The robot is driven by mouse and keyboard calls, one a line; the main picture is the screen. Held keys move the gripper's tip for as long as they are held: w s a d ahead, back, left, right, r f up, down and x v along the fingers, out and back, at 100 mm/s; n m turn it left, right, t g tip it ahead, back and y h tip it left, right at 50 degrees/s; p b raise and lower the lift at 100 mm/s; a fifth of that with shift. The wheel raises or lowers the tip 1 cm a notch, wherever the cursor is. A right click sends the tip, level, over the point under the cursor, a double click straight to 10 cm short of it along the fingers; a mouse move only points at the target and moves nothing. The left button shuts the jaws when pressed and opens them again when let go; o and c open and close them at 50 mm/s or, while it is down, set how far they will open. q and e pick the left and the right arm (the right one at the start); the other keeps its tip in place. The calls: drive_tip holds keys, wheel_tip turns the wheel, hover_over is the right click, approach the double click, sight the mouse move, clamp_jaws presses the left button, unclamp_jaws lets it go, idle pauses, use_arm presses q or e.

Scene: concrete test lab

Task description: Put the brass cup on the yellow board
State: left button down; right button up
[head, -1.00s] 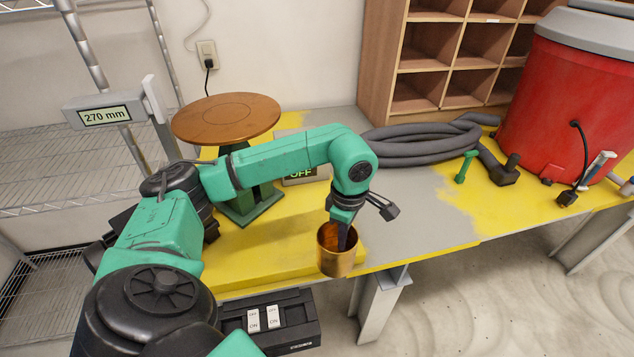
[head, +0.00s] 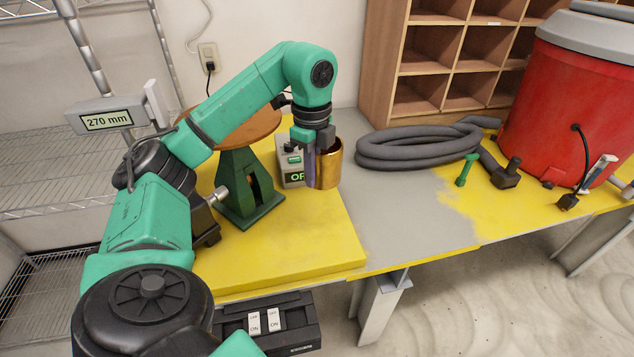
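The brass cup (head: 331,167) is upright in my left gripper (head: 317,160), which grips it at its left side. Part of the cup is hidden by the fingers. The yellow board (head: 290,250) is a thick flat slab at the left end of the table. The cup appears raised, over or just behind the board's back right part; I cannot tell the exact gap below it. My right gripper is not in view.
A green stand with a round brown top (head: 240,130) stands at the board's left, partly behind my arm. A grey hose coil (head: 410,148) lies to the right. The board's front is clear.

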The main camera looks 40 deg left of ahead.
use_arm(q)
wheel_tip(320, 180, down, 20)
drive_tip(key=shift+r+b, duration=0.15)
drive_tip(key=shift+b, duration=1.1)
drive_tip(key=c, duration=1.1)
unclamp_jaws()
